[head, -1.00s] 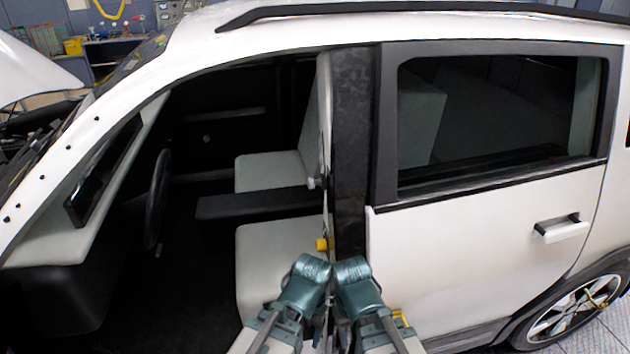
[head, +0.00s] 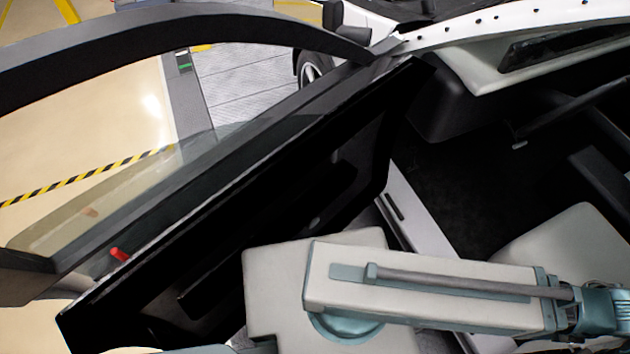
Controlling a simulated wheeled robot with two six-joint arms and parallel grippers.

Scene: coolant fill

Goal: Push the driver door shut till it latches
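The driver door (head: 310,175) stands wide open, swung out from the car body, and fills the left and middle of the head view. Its black inner panel faces me. Its dark window frame (head: 215,18) and clear glass are at the upper left. The door opening is to its right, with a black floor, a pale sill (head: 415,220) and a light seat (head: 575,245). One of my grey and teal arms crosses the bottom right, in front of the sill and seat. The door's lower near end is partly hidden by my arm links. Neither gripper shows.
The white car body (head: 510,32) runs along the top right, with a front wheel (head: 312,75) beyond the door. Through the window I see beige floor with yellow-black tape (head: 85,180). A small red item (head: 119,255) shows by the glass's lower edge.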

